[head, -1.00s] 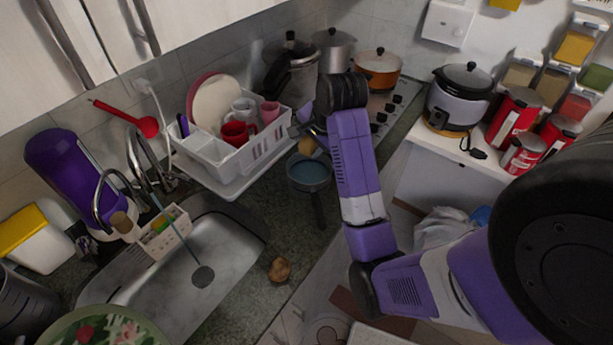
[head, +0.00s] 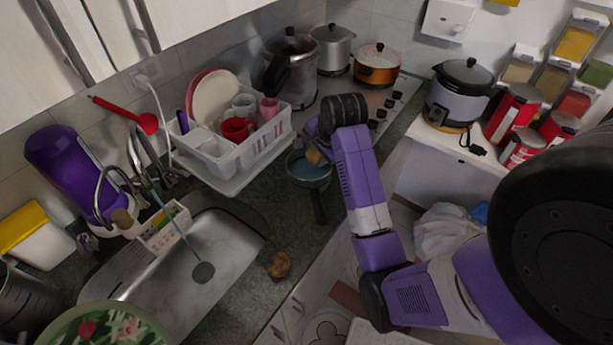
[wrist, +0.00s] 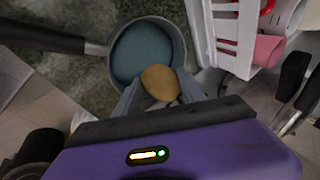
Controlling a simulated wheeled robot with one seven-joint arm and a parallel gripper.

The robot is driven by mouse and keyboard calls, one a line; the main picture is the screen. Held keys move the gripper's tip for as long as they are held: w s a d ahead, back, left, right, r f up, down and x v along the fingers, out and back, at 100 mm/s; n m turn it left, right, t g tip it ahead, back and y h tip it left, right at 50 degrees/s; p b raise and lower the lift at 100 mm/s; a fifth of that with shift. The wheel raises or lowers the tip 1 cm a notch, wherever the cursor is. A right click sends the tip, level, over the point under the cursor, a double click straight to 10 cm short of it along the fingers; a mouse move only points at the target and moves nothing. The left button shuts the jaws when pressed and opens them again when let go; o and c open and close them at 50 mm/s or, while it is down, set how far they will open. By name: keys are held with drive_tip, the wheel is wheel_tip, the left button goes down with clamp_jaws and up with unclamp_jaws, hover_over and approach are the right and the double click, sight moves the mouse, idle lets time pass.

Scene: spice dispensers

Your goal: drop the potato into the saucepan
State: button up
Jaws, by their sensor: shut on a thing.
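The saucepan (head: 308,172), a small dark pan with a blue-grey inside and a dark handle, stands on the counter in front of the dish rack. It also shows in the wrist view (wrist: 140,50). My gripper (head: 311,146) is shut on the potato (head: 314,155), a yellow-brown lump. In the wrist view the potato (wrist: 160,82) is between the fingertips and overlaps the near edge of the pan's opening. The potato is held above the pan. Its exact height over the rim is hard to tell.
A white dish rack (head: 235,160) with plates and mugs stands close behind the saucepan. A brown lump (head: 279,264) lies on the counter near the front edge. The sink (head: 190,265) is at left. Pots (head: 377,68) stand on the stove at the back.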

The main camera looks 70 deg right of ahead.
drive_tip(key=o, duration=1.5)
drive_tip(key=shift+c, duration=0.2)
drive_tip(key=v, duration=0.8)
drive_tip(key=shift+b, duration=0.45)
